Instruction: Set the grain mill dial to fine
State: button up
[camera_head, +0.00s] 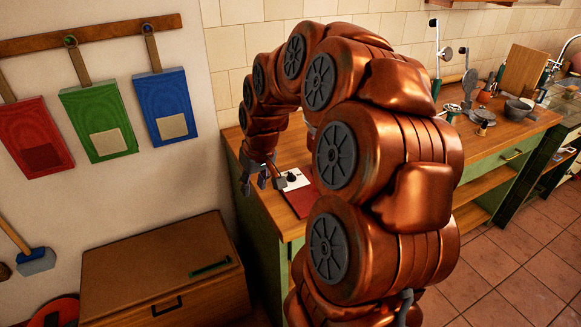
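My gripper (262,181) hangs at the end of my copper-coloured arm, above the left end of the wooden counter. Its small grey fingers look spread apart, with nothing visible between them. Just right of it, a flat red and white piece (301,201) lies on the counter, with a small dark knob-like part (291,177) at its white end. The fingers are close to this knob, but I cannot tell whether they touch it. I cannot make out a grain mill or any dial markings; my arm hides much of the counter.
The wooden counter (490,135) runs right along the tiled wall, with pots and utensils at its far end. A wooden chest (165,270) stands at lower left. Tiled floor (510,265) is clear at right.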

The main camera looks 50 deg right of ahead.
jog(key=m+t+h+p, duration=0.1)
jog(key=m+t, duration=0.1)
send_near(290, 172)
jog(key=shift+g, duration=0.3)
jog(key=shift+w+p+x, duration=0.15)
jog(key=shift+p+x, duration=0.55)
jog(key=shift+x, duration=1.4)
jog(key=shift+w+p+x, duration=0.1)
jog(key=shift+p+x, duration=0.55)
jog(key=shift+x, duration=1.5)
jog(key=shift+r, duration=0.1)
grip_shut()
